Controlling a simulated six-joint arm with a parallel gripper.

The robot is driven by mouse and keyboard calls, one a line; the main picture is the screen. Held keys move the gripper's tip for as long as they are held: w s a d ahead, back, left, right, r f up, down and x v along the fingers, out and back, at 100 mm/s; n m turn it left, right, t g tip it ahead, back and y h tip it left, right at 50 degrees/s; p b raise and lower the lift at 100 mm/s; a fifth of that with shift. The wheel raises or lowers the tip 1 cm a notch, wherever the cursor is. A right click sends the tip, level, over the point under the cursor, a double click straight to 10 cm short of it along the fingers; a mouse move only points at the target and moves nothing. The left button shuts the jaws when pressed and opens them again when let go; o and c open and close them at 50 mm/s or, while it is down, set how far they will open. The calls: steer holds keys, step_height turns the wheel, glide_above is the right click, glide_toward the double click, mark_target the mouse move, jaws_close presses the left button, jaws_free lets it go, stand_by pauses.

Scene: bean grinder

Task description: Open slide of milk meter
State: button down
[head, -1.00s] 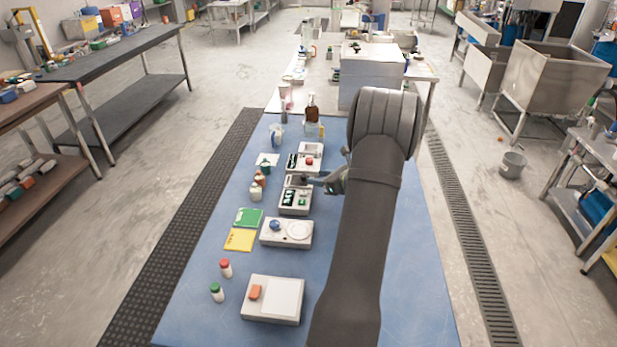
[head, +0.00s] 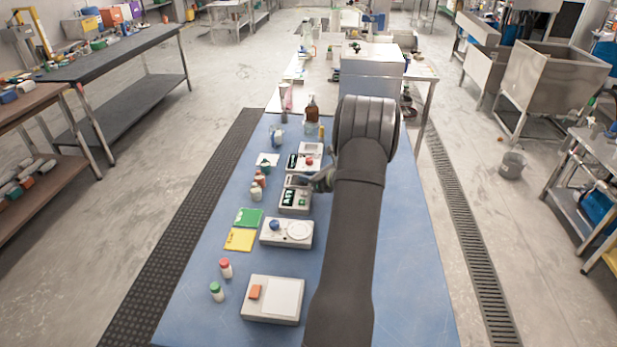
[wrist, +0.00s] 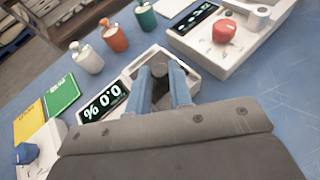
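The milk meter (head: 294,209) is a small white box with a dark display on the blue table, in the middle of a column of devices. In the wrist view its display (wrist: 103,101) reads 0.0 % upside down, beside a recessed bay. My gripper (wrist: 159,68) reaches over this bay, with its two blue fingers apart and a dark grey round part between or just beyond their tips. I cannot tell whether they touch it. The slide itself is not clearly made out. In the head view my gripper (head: 314,182) is at the meter's upper right.
A white device with a red knob (wrist: 225,30) stands close beyond the meter. White, orange and green bottles (wrist: 115,36) stand beside it. Green and yellow pads (head: 248,217) and a device with a blue knob (head: 275,225) are nearer. The table's right side is clear.

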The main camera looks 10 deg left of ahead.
steer(key=d, duration=0.5)
steer(key=shift+d, duration=0.4)
steer(key=c, duration=1.3)
jaws_free()
steer(key=v, duration=1.7)
steer(key=shift+d, duration=0.1)
